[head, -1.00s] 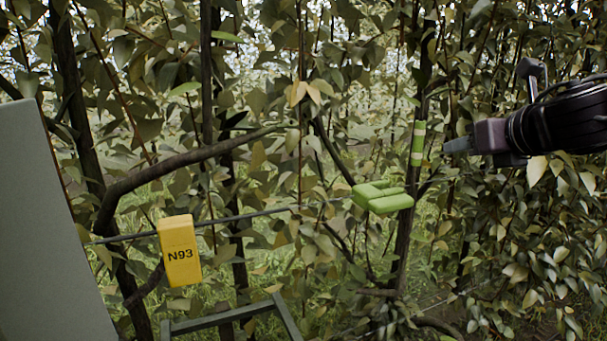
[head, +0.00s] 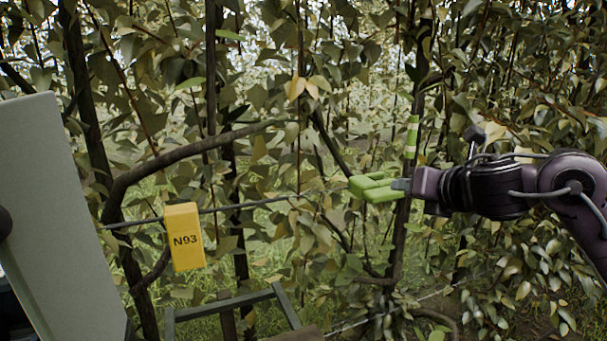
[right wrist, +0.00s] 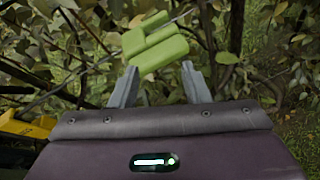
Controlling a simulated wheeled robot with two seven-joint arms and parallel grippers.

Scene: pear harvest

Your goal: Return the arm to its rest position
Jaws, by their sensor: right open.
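My right arm comes in from the right in the head view. Its gripper (head: 401,184) points left, with its tips at the right end of a green blocky clip (head: 373,188) on the wire by a dark trunk. In the right wrist view my right gripper's two grey fingers (right wrist: 158,78) stand apart. The green clip (right wrist: 158,52) lies just beyond and partly between the tips there; I cannot tell whether they touch it. My left gripper is not in view.
A grey panel (head: 55,200) stands at the far left. A dark green frame (head: 225,303) is low in the middle. Branches and leaves fill the background, with a green-banded trunk (head: 412,140) behind the clip.

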